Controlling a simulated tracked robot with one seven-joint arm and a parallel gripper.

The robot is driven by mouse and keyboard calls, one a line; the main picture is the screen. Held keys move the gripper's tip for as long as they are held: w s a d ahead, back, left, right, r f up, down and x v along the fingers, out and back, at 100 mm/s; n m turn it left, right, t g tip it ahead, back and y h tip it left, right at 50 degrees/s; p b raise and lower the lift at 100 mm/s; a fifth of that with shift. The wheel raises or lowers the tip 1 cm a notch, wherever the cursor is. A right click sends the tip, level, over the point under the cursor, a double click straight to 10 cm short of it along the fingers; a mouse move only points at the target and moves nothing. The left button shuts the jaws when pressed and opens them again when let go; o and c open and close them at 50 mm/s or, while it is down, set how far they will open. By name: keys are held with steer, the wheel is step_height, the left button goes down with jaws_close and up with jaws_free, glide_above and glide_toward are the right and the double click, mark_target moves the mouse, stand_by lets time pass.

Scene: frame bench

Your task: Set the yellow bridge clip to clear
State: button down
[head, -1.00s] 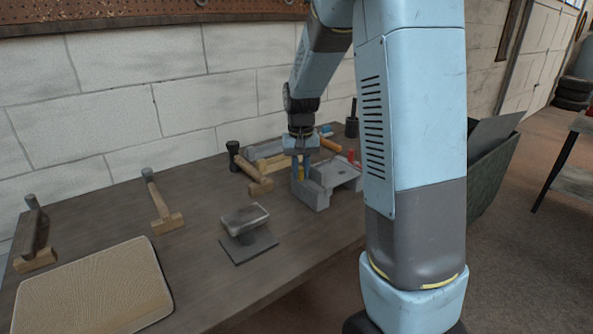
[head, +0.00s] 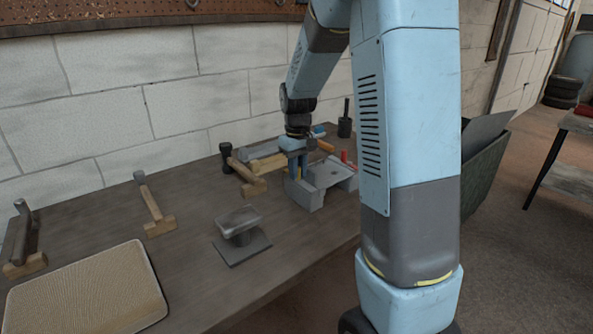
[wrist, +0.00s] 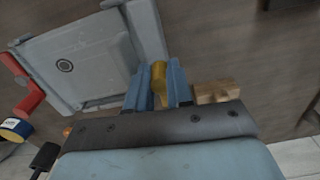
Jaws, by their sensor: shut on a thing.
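The yellow bridge clip (wrist: 158,82) shows in the wrist view as a small rounded yellow piece between my two blue fingers. My gripper (wrist: 158,90) is shut on it, with one finger on each side. The clip's lower part is hidden by the gripper body. Beside it in the wrist view is a grey fixture (wrist: 85,62) with a flat plate and a round hole. In the head view my gripper (head: 298,168) points down at the left end of this grey fixture (head: 327,172). The clip cannot be made out clearly there.
A dark pot (head: 345,127) stands behind.

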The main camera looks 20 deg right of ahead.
steer(key=c, duration=1)
jaws_free()
steer(key=shift+d, duration=0.1)
step_height(320, 180, up, 7)
steer(key=shift+w+f, duration=0.1)
steer(key=shift+r, duration=0.6)
steer(key=shift+a, duration=0.2)
